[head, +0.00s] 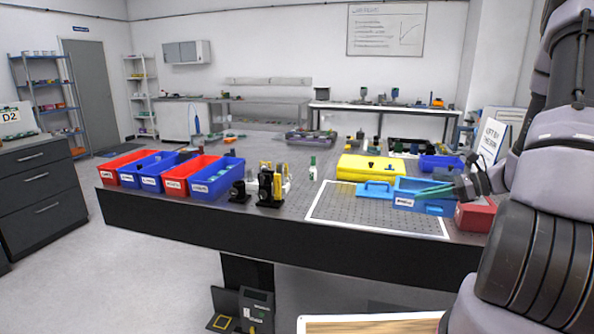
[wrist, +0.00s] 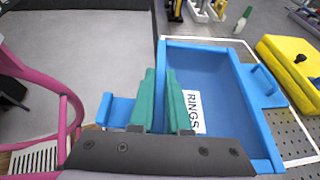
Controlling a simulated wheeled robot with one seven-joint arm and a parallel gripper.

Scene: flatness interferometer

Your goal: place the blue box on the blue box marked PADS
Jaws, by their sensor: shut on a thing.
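The blue box (head: 420,207) with a side handle is at the right of the table, over the perforated white-edged mat. In the wrist view the blue box (wrist: 210,75) looks empty and its label reads RINGS. My gripper (head: 432,190) has green fingers. In the wrist view the gripper (wrist: 163,75) is shut on the box's left wall, one finger outside and one inside. I cannot tell whether the box touches the mat. No label reading PADS is legible. Blue bins with unreadable labels, such as this one (head: 212,188), stand among red ones at the table's left.
A yellow case (head: 368,168) lies just behind the held box, with another blue bin (head: 441,163) behind right. A red box (head: 475,215) is close on the right. Black-and-yellow fixtures (head: 269,186) stand mid-table. The mat (head: 345,207) is bare left of the box.

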